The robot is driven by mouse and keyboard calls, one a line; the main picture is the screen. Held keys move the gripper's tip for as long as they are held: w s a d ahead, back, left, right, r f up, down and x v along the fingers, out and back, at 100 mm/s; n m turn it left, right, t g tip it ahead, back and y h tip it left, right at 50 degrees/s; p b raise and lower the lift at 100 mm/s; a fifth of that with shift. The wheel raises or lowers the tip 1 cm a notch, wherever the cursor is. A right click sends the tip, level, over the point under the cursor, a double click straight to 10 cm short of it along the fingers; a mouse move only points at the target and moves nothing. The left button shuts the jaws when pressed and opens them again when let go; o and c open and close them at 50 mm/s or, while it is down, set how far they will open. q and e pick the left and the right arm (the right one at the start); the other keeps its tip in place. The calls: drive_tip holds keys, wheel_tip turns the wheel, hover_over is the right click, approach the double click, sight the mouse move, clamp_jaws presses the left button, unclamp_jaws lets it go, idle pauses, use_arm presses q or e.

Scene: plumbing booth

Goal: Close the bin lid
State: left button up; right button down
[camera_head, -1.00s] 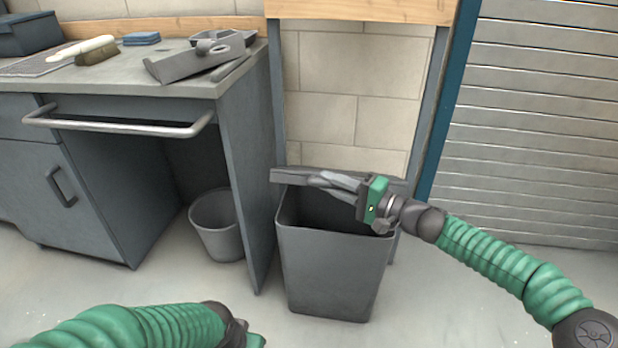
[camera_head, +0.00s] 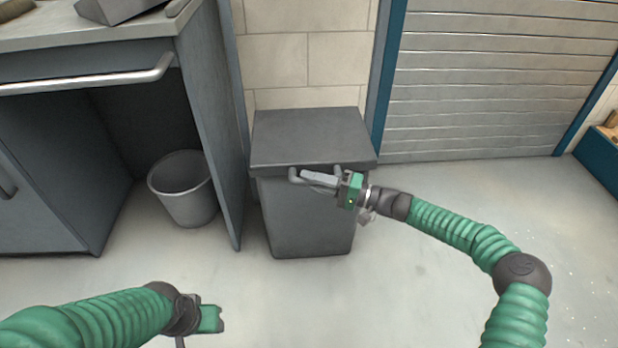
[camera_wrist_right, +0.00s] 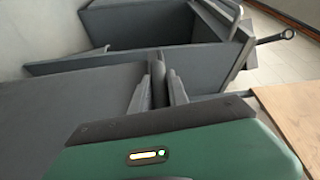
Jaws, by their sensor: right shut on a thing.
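The grey bin (camera_head: 308,225) stands on the floor to the right of the workbench. Its flat lid (camera_head: 310,135) lies over the top and hides the opening; I cannot tell whether a thin gap is left under the front edge. My right gripper (camera_head: 308,177) is at the lid's front edge, shut on the lid handle (camera_head: 296,175). In the right wrist view, the two fingers (camera_wrist_right: 158,88) are close together with a dark bar between them. My left gripper (camera_head: 215,319) is low at the left, away from the bin; its fingers are not clear.
The workbench's side panel (camera_head: 205,110) stands close to the left of the bin. A small round bucket (camera_head: 185,190) sits under the bench. A blue post (camera_head: 388,75) and a slatted shutter (camera_head: 490,80) are behind at right. The floor in front is clear.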

drive_tip(key=shift+s+f, duration=0.1)
drive_tip(key=shift+f, duration=0.4)
drive_tip(key=c, duration=1.3)
unclamp_jaws()
drive_tip(key=shift+f, duration=0.15)
drive_tip(key=shift+d+r, duration=0.1)
drive_tip(key=shift+r, duration=0.15)
drive_tip(key=p+v, duration=0.8)
drive_tip(key=v, duration=0.8)
drive_tip(key=shift+d, duration=0.3)
drive_tip(key=shift+s+f, duration=0.1)
